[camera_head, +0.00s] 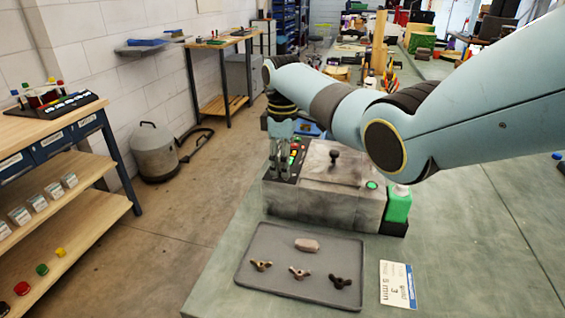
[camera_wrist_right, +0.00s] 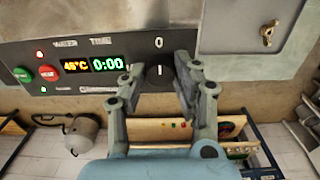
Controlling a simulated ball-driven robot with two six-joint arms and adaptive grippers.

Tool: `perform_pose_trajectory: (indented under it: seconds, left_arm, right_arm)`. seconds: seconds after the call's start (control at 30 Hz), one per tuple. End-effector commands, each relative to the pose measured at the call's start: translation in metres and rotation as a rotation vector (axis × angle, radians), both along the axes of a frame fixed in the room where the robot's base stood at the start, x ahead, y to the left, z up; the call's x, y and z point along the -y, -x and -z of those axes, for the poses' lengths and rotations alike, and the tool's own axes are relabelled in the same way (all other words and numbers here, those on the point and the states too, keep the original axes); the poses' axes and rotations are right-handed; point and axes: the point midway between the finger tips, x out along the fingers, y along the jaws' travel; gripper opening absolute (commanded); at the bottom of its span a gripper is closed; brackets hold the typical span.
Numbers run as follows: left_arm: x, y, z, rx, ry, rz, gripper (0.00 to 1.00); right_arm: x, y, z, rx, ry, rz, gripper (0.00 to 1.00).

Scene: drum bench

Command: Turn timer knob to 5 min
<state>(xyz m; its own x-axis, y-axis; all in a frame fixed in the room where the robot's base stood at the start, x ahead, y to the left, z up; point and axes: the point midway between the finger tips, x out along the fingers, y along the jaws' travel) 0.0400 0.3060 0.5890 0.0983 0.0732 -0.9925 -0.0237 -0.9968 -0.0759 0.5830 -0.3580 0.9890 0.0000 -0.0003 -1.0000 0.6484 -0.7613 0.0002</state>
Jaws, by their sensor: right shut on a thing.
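The grey drum machine (camera_head: 325,203) stands on the bench, its control panel facing left. In the wrist view the dark timer knob (camera_wrist_right: 158,76) sits on the panel, its white mark near the 0 printed above. The time display (camera_wrist_right: 107,64) reads 0:00, beside a 45°C readout (camera_wrist_right: 75,67). My right gripper (camera_head: 281,176) reaches down at the panel. In the wrist view its fingers (camera_wrist_right: 160,68) stand on both sides of the knob, shut on it. The knob is hidden by the gripper in the head view. My left gripper is not in view.
A grey tray (camera_head: 257,285) with wing nuts and a pinkish block lies in front of the machine. A printed card (camera_head: 398,284) lies right of it. A green bottle (camera_head: 398,206) stands at the machine's right. Green (camera_wrist_right: 22,75) and red (camera_wrist_right: 49,73) buttons sit on the panel.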

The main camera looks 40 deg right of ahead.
Motion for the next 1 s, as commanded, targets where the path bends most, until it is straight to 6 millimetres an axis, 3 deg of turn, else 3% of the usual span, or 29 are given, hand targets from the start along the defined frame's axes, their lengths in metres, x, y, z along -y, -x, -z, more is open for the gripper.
perform_pose_trajectory:
  seconds: [0.37, 1.0]
  left_arm:
    - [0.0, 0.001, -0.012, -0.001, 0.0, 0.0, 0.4]
    - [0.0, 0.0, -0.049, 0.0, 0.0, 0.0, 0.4]
  right_arm:
    - [-0.001, 0.0, -0.002, -0.003, -0.002, 0.116, 0.0]
    - [-0.001, 0.0, -0.002, -0.003, 0.0, 0.696, 0.0]
